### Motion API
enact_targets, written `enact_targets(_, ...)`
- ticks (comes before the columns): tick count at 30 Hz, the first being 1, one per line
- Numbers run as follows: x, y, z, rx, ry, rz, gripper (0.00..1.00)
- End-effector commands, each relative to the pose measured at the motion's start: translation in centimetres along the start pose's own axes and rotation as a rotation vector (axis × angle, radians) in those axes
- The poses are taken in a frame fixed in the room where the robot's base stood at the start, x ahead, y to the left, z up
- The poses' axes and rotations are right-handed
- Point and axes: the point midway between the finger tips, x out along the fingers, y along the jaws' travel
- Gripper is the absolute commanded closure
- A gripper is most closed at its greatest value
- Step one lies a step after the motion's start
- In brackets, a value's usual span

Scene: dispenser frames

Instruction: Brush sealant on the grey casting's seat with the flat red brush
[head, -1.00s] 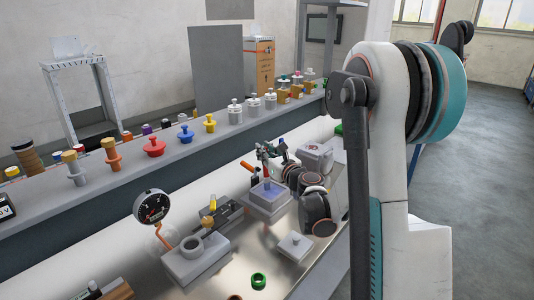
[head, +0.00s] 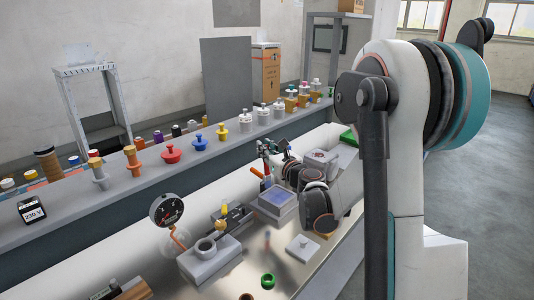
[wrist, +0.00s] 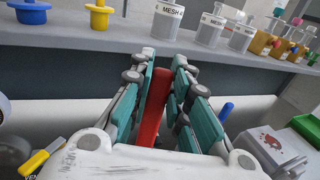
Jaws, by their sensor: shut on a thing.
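The red brush (wrist: 157,105) stands between the teal fingers of my gripper (wrist: 168,75) in the wrist view, and the gripper is shut on it. Its bristle end is hidden there. In the head view my gripper (head: 268,150) is small, above the back of the bench, with an orange-red handle (head: 257,172) just below and left of it. A grey block with a raised round ring (head: 205,246), which looks like the casting, sits on the bench at front left, well apart from the gripper. I cannot make out any sealant on it.
A grey tray with a blue surface (head: 277,209) lies below the gripper. A yellow handle (wrist: 40,159) and a blue handle (wrist: 226,110) flank my gripper. A shelf with several coloured knobs (head: 171,152) runs behind.

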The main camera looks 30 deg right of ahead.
Motion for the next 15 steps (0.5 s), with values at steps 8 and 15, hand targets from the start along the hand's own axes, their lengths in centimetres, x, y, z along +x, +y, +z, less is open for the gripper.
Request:
enact_targets(8,0.5,0.1,2.4,0.000,0.000,0.002,1.00)
enact_targets(15,0.6,0.1,2.5,0.000,0.000,0.002,1.00)
